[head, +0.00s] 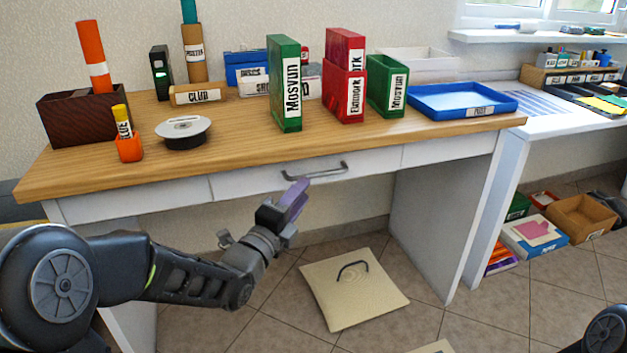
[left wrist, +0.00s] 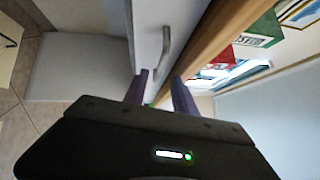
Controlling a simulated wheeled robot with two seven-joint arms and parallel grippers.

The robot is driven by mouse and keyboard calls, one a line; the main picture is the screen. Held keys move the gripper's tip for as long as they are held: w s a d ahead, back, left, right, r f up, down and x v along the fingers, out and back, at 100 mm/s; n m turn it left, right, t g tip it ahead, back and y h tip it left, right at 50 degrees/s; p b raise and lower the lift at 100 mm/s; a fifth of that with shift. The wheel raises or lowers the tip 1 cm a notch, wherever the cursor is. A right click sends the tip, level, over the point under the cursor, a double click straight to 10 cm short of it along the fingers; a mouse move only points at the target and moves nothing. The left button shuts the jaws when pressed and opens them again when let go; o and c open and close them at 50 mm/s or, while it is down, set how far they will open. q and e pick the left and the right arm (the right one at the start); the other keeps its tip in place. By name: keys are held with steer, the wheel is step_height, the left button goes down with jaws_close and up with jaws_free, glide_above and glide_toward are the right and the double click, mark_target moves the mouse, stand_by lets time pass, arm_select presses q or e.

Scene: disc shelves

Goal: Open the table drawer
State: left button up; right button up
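The white table drawer (head: 262,181) sits under the wooden table top and looks closed, its front about level with the panels beside it. Its grey bar handle (head: 315,171) is on the middle of its front. My left gripper (head: 298,192) is just below and in front of the handle. In the left wrist view the two purple fingers (left wrist: 160,90) are spread apart with nothing between them, and the handle (left wrist: 166,45) lies ahead of them, apart from the tips. My right gripper is out of view; only a bit of my right arm shows at the lower right corner.
The table top (head: 230,125) bears a dark box (head: 75,122), a round white-topped container (head: 183,133), red and green file boxes and a blue tray (head: 462,101). A beige square panel with a handle (head: 350,292) lies on the floor below. The space in front of the drawer is otherwise clear.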

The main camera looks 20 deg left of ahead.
mark_target(314, 179)
arm_select(q)
steer(key=b+x, duration=0.1)
steer(key=x, duration=0.5)
steer(key=shift+w+d, duration=0.1)
jaws_close()
stand_by(1.3)
